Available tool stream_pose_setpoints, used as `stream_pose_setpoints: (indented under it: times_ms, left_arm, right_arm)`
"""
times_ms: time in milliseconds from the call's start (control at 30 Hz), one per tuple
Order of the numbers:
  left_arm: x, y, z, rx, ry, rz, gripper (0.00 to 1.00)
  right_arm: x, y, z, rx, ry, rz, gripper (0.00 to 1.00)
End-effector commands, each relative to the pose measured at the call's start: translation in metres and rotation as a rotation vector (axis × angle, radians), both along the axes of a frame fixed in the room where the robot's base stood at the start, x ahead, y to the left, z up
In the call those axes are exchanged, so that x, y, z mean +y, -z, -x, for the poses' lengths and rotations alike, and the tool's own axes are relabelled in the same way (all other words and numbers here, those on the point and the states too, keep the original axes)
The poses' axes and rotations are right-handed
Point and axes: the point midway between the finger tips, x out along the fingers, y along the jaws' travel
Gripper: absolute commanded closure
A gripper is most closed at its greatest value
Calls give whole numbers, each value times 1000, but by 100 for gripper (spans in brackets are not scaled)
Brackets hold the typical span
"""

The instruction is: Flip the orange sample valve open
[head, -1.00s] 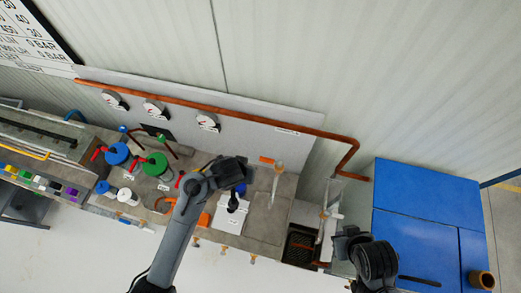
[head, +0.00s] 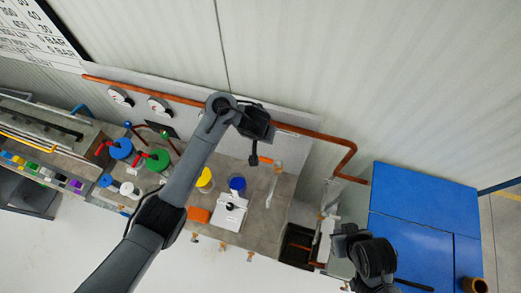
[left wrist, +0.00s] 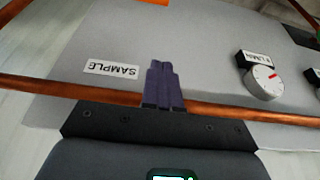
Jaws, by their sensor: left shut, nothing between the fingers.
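The orange sample valve handle (head: 265,160) lies at the back of the bench, by the wall panel. A copper tap pipe (head: 278,169) stands just right of it. My left gripper (head: 254,160) is shut and empty, with its fingertips close to the handle's left end; I cannot tell whether they touch. In the left wrist view the shut fingers (left wrist: 162,75) point at the grey panel beside a SAMPLE label (left wrist: 112,68). An orange piece (left wrist: 155,2) is cut off at the top edge. My right gripper (head: 352,240) is at the lower right, its jaws unclear.
A long copper pipe (left wrist: 230,109) crosses the panel close to my left gripper. Round gauges (head: 160,107) hang on the panel. Blue and green valve wheels (head: 153,160) with red handles stand left of my arm. A blue cabinet (head: 420,210) stands at the right.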

Motion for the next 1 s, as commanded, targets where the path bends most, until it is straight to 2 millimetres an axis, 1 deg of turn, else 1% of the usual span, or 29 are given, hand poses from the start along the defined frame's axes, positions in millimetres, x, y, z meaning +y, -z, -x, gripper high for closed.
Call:
stream_pose_setpoints:
  times_ms: [267,467,633,700,767,1000]
  left_arm:
    - [0,2,0,-1,0,1,100]
    - [-2,13,-4,-3,3,0,100]
    - [-1,31,-10,-3,0,-3,100]
    - [-3,47,-13,2,-1,-1,100]
    - [-4,59,-18,-1,-1,-3,100]
    - [-8,96,-33,0,-1,-2,100]
  right_arm:
    - [0,2,0,0,-1,1,100]
    - [-1,16,0,0,-4,6,100]
    - [-2,38,0,0,-6,8,100]
    - [-2,49,0,0,-6,8,100]
    - [-2,57,0,1,-6,8,100]
    - [-2,67,0,2,-4,7,100]
